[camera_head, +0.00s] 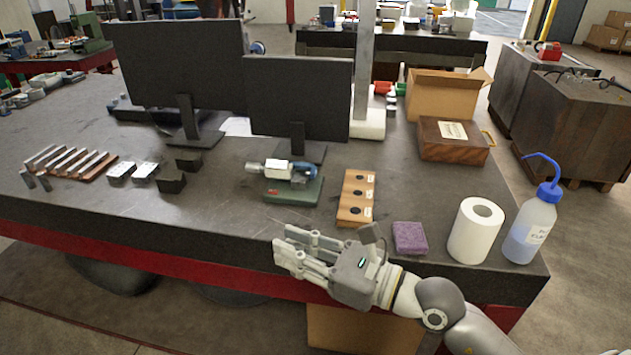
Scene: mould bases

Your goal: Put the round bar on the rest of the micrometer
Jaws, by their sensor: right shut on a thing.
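My right gripper (284,252) is low over the front edge of the table, its fingers pointing left. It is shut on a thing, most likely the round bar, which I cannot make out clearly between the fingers. The micrometer (278,167), silver-white with a blue part at its right, sits on a green base (293,193) on the table, behind and above the gripper in the picture. The gripper is apart from it. The detail of its rest is too small to tell. My left gripper is not in view.
A wooden block (356,197) with several dark spots stands right of the micrometer. A purple sponge (410,238), paper roll (475,231) and wash bottle (532,225) stand at the front right. Monitors (298,98) stand behind. Dark blocks (171,180) lie left. The table front left of the gripper is clear.

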